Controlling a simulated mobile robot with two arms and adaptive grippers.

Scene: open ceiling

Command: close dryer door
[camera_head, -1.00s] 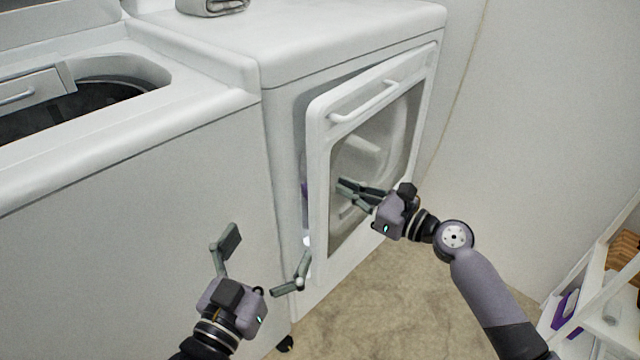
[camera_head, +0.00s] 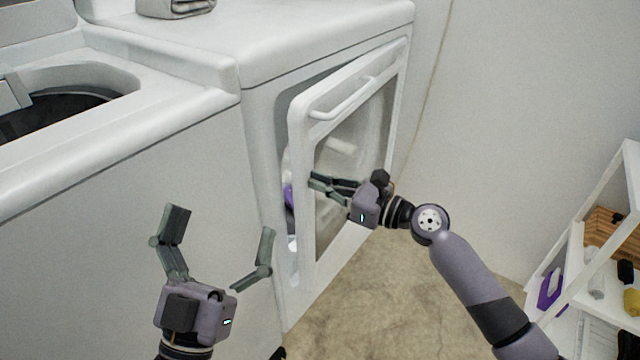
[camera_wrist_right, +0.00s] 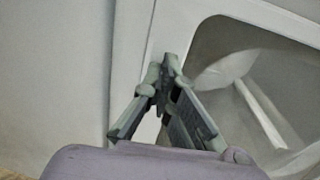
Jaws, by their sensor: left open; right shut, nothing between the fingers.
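The white dryer door (camera_head: 304,215) hangs partly open, with a gap along its left edge through which something purple shows inside the dryer (camera_head: 300,50). In the right wrist view the shut fingertips (camera_wrist_right: 168,65) lie against the door frame beside the window (camera_wrist_right: 245,75). My left gripper (camera_head: 222,222) is open and empty in front of the washer, left of the door.
A white top-loading washer (camera_head: 110,200) with its tub open stands left of the dryer. A folded grey cloth (camera_head: 175,7) lies on top. A white shelf (camera_head: 575,260) with small items stands at the right. Bare floor lies between dryer and shelf.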

